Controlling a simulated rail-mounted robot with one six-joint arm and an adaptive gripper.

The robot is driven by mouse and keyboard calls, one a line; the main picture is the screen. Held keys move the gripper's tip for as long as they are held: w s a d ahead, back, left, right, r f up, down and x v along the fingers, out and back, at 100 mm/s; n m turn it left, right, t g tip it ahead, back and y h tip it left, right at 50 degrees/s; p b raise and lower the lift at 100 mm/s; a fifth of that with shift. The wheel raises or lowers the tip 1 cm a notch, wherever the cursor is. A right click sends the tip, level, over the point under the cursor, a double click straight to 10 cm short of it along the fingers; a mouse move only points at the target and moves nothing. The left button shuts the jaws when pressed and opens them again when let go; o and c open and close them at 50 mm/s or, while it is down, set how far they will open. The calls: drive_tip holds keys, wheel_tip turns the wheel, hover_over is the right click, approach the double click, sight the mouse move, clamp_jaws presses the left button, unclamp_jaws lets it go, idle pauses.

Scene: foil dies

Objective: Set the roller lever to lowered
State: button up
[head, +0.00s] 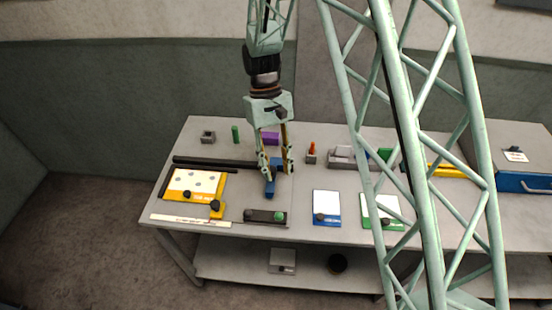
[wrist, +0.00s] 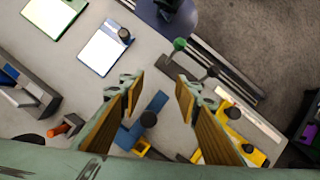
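My gripper (head: 276,169) points down over the middle-left of the bench, its two fingers apart with nothing between the pads.
A yellow plate (head: 190,182) with black knobs lies left. A dark slide track (head: 264,217) with a green knob is in front. Blue-edged (head: 326,206) and green-edged (head: 382,211) plates lie right.

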drive_tip(key=v, duration=0.3)
drive_tip(key=shift+r, duration=0.25)
drive_tip(key=shift+r, duration=0.1)
idle(0.6)
drive_tip(key=s+d+r+m+t+b, duration=0.1)
drive_tip(key=s+d+r+b, duration=0.1)
drive_tip(key=s+d+r, duration=0.3)
drive_tip(key=s+d+r+t+y+b, duration=0.1)
drive_tip(key=s+d+r+t+b, duration=0.1)
drive_tip(key=r, duration=0.6)
drive_tip(key=s+d+r+m+t+b, duration=0.1)
drive_tip(key=s+d+r+b, duration=0.1)
drive_tip(key=s+d+r, duration=0.3)
drive_tip(key=s+d+r+m+t+b, duration=0.1)
drive_tip(key=s+d+r+t+b, duration=0.1)
drive_tip(key=s, duration=0.8)
drive_tip(key=s+d+r+m+t+b, duration=0.1)
drive_tip(key=s+b, duration=0.3)
drive_tip(key=s, duration=0.5)
drive_tip(key=shift+s+d+r+t, duration=0.4)
drive_tip(key=shift+d+r+t, duration=0.1)
drive_tip(key=shift+d+t, duration=0.3)
